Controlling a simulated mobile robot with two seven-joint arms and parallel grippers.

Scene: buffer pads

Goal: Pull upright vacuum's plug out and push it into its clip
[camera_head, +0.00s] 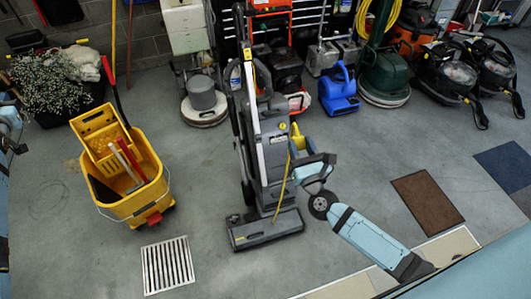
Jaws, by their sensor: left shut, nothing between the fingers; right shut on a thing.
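The grey upright vacuum (272,155) stands upright in the middle of the floor, its wide head (265,229) flat on the floor. A yellow cord (283,190) hangs down its front right side, from beside my gripper to near the head. My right gripper (298,152) is at the vacuum's right side, shut on the plug at the cord's upper end. The plug is mostly hidden by the fingers, and the clip cannot be made out. My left gripper (18,149) is small and partly cut off at the left edge, shut and empty, far from the vacuum.
A yellow mop bucket (138,190) stands on the left, with a floor grate (168,265) in front. A floor polisher (203,100), a blue blower (338,92) and other machines line the back. A brown mat (427,201) lies right. Floor between bucket and vacuum is clear.

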